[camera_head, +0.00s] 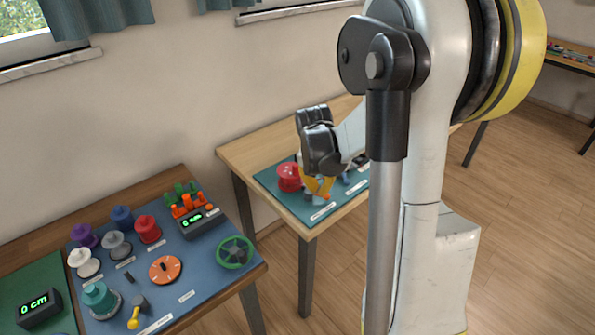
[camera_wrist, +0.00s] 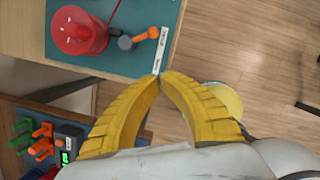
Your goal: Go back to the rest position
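My gripper (camera_head: 318,188) hangs above the front part of the teal mat (camera_head: 268,180) on the light wooden table. Its yellow fingers also show in the wrist view (camera_wrist: 160,77), arched with their tips together. I see nothing held between them. A red spool device (camera_head: 289,177) is on the mat, left of the gripper; in the wrist view it is at the upper left (camera_wrist: 79,31). Beside it is a small grey crank with an orange handle (camera_wrist: 140,38). My arm hides part of the mat.
A darker table (camera_head: 258,272) at the left bears a blue mat (camera_head: 195,272) with several coloured spools, an orange dial (camera_head: 165,269), a green wheel (camera_head: 235,252) and a display box (camera_head: 201,222). A gap separates the two tables. Another table (camera_head: 570,60) stands far right. Floor is open at right.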

